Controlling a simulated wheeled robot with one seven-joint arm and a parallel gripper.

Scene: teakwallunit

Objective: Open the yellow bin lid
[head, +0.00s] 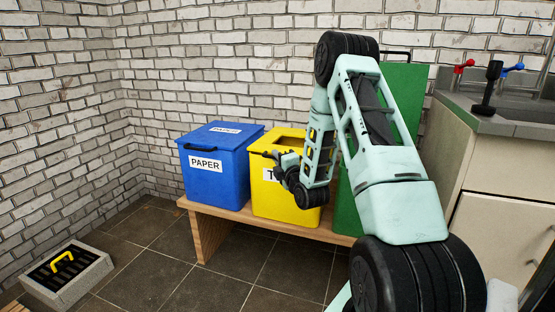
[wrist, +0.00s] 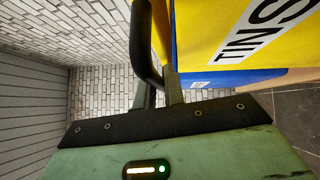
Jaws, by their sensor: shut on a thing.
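The yellow bin (head: 268,203) stands on a wooden bench between a blue and a green bin. Its front label is partly hidden by my arm in the head view; the wrist view shows the yellow front (wrist: 205,35) with the letters "TINS". A dark patch shows on its top, partly behind my arm; I cannot tell how far the lid is raised. My gripper (head: 270,156) is at the bin's upper front edge. In the wrist view my gripper (wrist: 160,88) is shut on the black lid handle (wrist: 140,40).
The blue PAPER bin (head: 210,178) stands closed to the left. The green bin (head: 345,212) is on the right, with a green panel (head: 408,95) upright behind my arm. The bench (head: 208,225) holds the bins. A sink counter (head: 510,128) is at right; a grate box (head: 68,270) lies on the floor at left.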

